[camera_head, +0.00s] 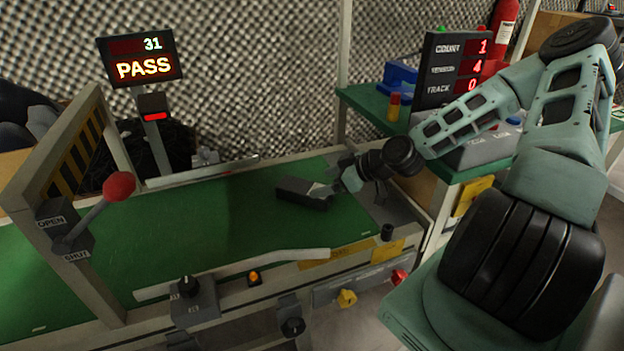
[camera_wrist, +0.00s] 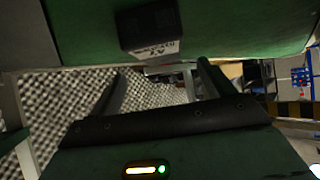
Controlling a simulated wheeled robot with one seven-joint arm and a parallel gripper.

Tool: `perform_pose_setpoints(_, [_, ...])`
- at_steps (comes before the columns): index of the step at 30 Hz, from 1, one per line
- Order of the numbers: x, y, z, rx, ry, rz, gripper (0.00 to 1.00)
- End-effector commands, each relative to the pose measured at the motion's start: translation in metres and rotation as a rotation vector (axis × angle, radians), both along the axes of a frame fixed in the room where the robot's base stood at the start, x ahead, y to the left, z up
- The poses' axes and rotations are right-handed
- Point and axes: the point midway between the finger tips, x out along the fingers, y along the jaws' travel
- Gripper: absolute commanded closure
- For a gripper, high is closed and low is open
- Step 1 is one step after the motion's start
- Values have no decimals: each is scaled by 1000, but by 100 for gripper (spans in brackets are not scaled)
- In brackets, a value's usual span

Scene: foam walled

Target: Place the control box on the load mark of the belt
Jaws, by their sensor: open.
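The control box (camera_head: 302,192), dark with a pale label, rests on the green belt (camera_head: 215,225) near its right end. In the wrist view the box (camera_wrist: 151,24) is at the top centre with its label facing the camera. My gripper (camera_head: 336,186) is at the right side of the box, low over the belt. In the wrist view my gripper (camera_wrist: 162,73) has its fingers spread and nothing between them; the box appears beyond the fingertips.
A gate frame (camera_head: 95,190) with a red-knobbed lever (camera_head: 119,186) spans the belt on the left. White guide rails (camera_head: 240,273) run along the belt edges. A PASS display (camera_head: 140,62) stands behind, and a green shelf with a counter board (camera_head: 455,70) is at right. The middle belt is clear.

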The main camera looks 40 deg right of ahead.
Motion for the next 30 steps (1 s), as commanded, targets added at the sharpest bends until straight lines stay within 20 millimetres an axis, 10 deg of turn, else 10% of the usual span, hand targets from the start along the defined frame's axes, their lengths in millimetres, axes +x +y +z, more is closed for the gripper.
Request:
perform_pose_setpoints(12, [-33, -8, 24, -2, 28, 26, 18])
perform_pose_setpoints(30, [-99, 153, 31, -276, 673, 303, 18])
